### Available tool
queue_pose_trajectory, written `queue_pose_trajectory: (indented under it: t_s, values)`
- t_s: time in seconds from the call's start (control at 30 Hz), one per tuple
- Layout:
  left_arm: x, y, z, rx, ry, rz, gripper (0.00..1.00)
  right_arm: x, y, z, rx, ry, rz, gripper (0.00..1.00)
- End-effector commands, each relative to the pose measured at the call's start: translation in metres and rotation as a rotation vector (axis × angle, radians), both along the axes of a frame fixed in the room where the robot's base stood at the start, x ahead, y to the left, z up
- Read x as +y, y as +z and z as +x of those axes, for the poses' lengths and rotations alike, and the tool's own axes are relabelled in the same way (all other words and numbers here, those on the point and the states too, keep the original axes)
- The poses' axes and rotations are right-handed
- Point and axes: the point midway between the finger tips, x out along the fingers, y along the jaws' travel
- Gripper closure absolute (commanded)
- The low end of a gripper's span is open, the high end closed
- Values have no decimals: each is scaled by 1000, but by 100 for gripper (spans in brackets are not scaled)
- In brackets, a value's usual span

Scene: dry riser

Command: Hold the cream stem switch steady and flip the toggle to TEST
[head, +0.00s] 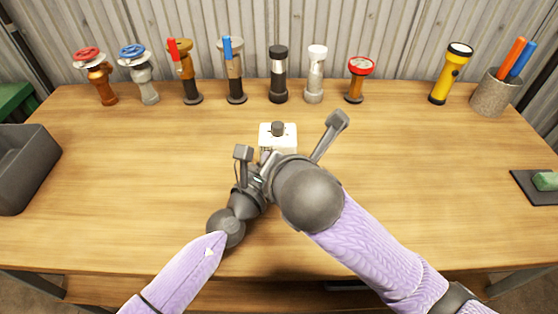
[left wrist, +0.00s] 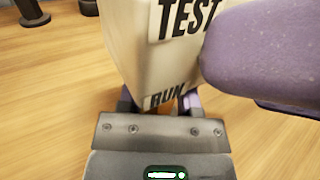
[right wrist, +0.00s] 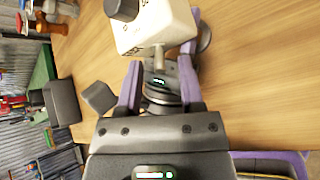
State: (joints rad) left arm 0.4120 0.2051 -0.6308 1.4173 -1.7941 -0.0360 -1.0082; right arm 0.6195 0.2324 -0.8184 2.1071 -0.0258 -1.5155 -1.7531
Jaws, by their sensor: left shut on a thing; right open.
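The cream stem switch (head: 278,139) is a block with a dark round cap on top, near the middle of the bench. In the left wrist view its face (left wrist: 160,60) carries TEST above RUN. My left gripper (left wrist: 158,101) is shut on its lower part; the exact grip is partly hidden. In the right wrist view, a metal toggle lever (right wrist: 158,58) sticks out from the block (right wrist: 160,28). My right gripper (right wrist: 160,68) is open, its purple fingers on either side of the lever, with gaps visible. In the head view my right arm hides both sets of fingertips.
Several valves and torch-like fittings stand along the back, including a yellow torch (head: 452,72). A cup (head: 493,97) with pens is at back right. A grey bin (head: 22,170) is left, a dark tray (head: 528,192) with a green block right. The bench (head: 440,170) between is clear.

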Motion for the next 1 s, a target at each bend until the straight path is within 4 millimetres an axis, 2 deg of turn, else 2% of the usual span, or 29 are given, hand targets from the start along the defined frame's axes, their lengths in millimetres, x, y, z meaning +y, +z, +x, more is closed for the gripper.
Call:
queue_pose_trajectory:
  t_s: [0.3,0.43,0.7,0.73,0.9,0.93,1.0]
  values:
    - [0,-1,0,3,-1,2,100,-11,37,-49,-4,2,1,52]
    - [0,-1,0,3,-1,2,100,-14,41,-55,-1,0,-1,52]
    - [0,-1,0,3,-1,2,100,-14,41,-55,0,-1,-1,52]
    - [0,-1,0,3,-1,2,54,-14,41,-55,0,-1,-1,52]
    - [0,-1,0,2,0,1,18,-14,41,-55,-1,-1,0,52]
    - [0,-1,0,2,0,1,15,-14,41,-55,-1,-1,0,52]
    - [0,-1,0,1,0,1,15,-14,41,-55,-1,-1,0,52]
